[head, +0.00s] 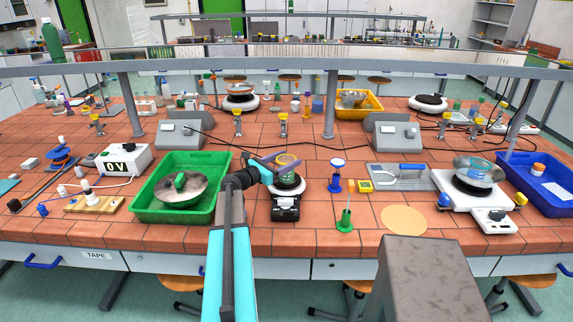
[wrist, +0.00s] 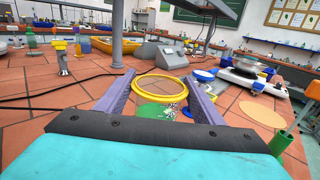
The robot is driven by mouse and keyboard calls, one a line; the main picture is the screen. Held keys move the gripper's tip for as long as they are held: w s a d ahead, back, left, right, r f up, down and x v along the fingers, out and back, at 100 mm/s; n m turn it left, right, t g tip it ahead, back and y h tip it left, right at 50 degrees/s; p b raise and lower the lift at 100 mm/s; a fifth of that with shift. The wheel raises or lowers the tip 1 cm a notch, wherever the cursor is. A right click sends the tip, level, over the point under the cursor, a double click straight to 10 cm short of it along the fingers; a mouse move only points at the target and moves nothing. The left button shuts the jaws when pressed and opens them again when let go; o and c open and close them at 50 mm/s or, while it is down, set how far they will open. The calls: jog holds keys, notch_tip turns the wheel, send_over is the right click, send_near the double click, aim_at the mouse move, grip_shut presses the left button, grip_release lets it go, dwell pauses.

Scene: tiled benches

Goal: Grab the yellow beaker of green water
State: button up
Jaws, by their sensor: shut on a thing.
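The yellow-rimmed beaker (head: 287,160) with green liquid is between the jaws of my gripper (head: 272,162) in the head view. In the wrist view the beaker (wrist: 160,88) shows its round yellow rim and green contents low inside. The two purple fingers of my gripper (wrist: 160,97) lie along its left and right sides, shut on it. In the head view the beaker is over a small hot plate with a black front (head: 286,208). I cannot tell whether its base touches the plate.
A blue-topped stand (head: 336,174), a yellow device (head: 362,186) and a green stand (head: 345,221) are to the right. A white hot plate (head: 454,189) stands further right.

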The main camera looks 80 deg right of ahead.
jog(key=shift+r, duration=0.2)
notch_tip(320, 180, up, 18)
jog(key=b, duration=0.3)
jog(key=shift+f, duration=0.15)
dwell(0.3)
dwell(0.5)
jog(key=shift+w, duration=0.1)
